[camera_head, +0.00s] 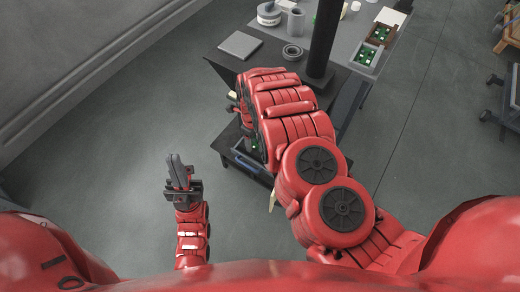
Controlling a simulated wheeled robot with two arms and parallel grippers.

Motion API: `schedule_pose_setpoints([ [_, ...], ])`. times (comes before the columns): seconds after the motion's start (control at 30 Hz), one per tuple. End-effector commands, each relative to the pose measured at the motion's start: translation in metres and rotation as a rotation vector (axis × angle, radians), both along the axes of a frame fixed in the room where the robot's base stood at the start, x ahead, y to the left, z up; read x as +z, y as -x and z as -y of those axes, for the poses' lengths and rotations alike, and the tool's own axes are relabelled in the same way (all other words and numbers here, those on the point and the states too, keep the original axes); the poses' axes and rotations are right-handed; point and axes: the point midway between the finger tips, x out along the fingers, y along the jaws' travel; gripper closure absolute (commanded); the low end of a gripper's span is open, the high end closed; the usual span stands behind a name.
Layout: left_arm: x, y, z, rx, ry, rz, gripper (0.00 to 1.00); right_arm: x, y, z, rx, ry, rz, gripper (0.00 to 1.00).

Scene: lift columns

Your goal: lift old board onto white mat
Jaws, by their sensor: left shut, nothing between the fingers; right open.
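My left gripper (179,166) is shut and empty above the bare floor, left of the dark table. My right arm reaches over the table and hides much of it. Only dark parts of my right gripper (240,118) show at the arm's left edge; it is open. A small bit of green (254,147) shows beside the arm, low down near the lower shelf; I cannot tell if it is a board. Green circuit boards lie in two trays (391,17) (357,59) at the back right. I cannot make out which board is the old one. A pale grey surface (346,27) lies at the back; I cannot tell if it is the mat.
A dark post (325,40) rises from the table. A flat grey slab (240,45), a grey ring (292,54) and a white roll (268,14) are at the back left. The lower shelf (240,163) juts out under my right arm. The floor on the left is clear.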

Motion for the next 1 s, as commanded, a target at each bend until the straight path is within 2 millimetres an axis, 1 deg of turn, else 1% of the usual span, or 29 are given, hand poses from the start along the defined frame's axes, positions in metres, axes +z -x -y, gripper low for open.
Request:
schedule_pose_setpoints([
  [0.03, 0.001, 0.000, 0.000, 0.000, 0.000, 0.000, 1.00, -0.006, 0.000, 0.002, -0.001, 0.003, 0.000, 0.40],
  [0.1, 0.002, 0.000, 0.000, 0.000, 0.000, 0.000, 1.00, -0.011, -0.001, 0.001, -0.002, 0.000, 0.004, 0.40],
  [0.37, 0.005, 0.000, 0.000, 0.000, 0.000, 0.000, 1.00, -0.025, 0.001, 0.002, -0.001, 0.002, -0.001, 0.40],
  [0.57, 0.013, 0.000, 0.000, 0.000, 0.000, 0.000, 1.00, -0.048, 0.003, 0.006, -0.001, 0.000, 0.000, 0.40],
  [0.67, 0.011, 0.000, 0.000, 0.000, 0.000, 0.000, 1.00, -0.060, 0.002, 0.007, -0.001, 0.003, 0.002, 0.40],
  [0.83, 0.011, 0.000, 0.000, 0.000, 0.000, 0.000, 1.00, -0.069, 0.003, 0.006, -0.001, 0.000, -0.002, 0.40],
  [1.0, 0.011, 0.000, 0.000, 0.000, 0.000, 0.000, 1.00, -0.070, 0.003, 0.005, 0.000, -0.002, -0.001, 0.40],
])
